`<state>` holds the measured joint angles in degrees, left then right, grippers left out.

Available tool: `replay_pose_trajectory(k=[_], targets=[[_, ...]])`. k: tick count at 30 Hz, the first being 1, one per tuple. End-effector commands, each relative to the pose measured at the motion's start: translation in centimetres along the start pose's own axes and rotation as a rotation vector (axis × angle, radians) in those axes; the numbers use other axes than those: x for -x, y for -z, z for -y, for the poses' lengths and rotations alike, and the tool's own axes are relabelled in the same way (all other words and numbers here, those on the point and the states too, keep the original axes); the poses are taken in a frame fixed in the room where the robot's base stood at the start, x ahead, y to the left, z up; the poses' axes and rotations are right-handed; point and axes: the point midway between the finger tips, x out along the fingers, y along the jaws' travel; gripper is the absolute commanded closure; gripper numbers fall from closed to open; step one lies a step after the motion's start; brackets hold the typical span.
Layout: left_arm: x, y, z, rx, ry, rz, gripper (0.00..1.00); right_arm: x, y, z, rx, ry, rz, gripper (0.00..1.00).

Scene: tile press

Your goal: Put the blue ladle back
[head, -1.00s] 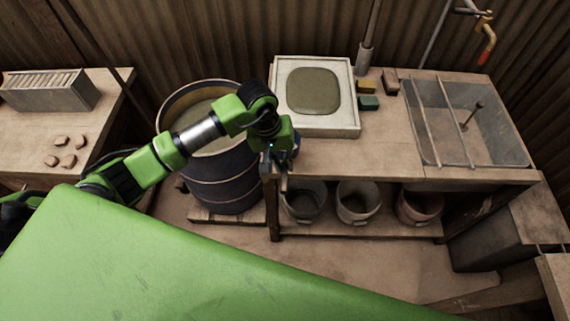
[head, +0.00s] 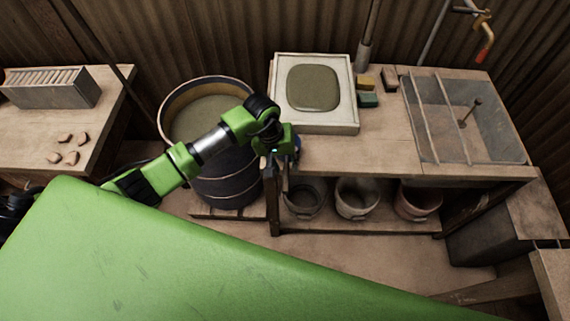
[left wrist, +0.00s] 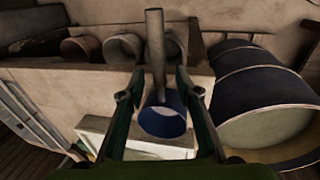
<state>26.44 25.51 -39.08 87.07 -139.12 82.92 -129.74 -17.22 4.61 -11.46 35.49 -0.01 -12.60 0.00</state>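The blue ladle has a blue cup (left wrist: 163,123) and a straight grey handle (left wrist: 155,50) in the left wrist view, which looks upside down. In the head view only a small blue patch of the ladle (head: 296,146) shows beside my gripper. My left gripper (left wrist: 159,82) is open, with one finger on each side of the ladle; a gap shows between each finger and the handle. In the head view my left gripper (head: 281,168) is at the front left corner of the workbench (head: 365,158). Whether the fingers touch the cup is hard to tell. My right gripper is out of view.
A dark barrel (head: 228,180) stands just left of the workbench, under my left arm. A white framed slab (head: 345,127) and a grey basin (head: 500,150) are on the bench. Several buckets, one pale (head: 357,202), stand on its lower shelf. The bench's middle is clear.

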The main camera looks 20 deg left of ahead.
Motion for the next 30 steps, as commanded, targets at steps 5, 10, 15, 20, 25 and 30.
replay_pose_trajectory(k=[5,10,15,20,25,30], targets=[[0.0,0.0,0.0,0.0,0.0,0.0,0.68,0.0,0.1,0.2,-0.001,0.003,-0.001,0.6],[0.2,0.0,-0.1,0.0,0.0,0.001,0.68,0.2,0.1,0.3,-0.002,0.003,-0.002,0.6],[1.8,0.2,-0.1,-0.001,-0.001,-0.006,0.68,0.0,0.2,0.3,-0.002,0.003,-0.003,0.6],[5.2,0.3,0.0,-0.002,-0.002,-0.008,0.68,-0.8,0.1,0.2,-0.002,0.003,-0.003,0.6],[8.8,0.2,0.0,-0.002,0.0,-0.006,0.68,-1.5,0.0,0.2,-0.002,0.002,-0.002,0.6],[11.2,0.1,-0.1,-0.001,0.0,-0.003,0.68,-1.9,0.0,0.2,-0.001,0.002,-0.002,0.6]])
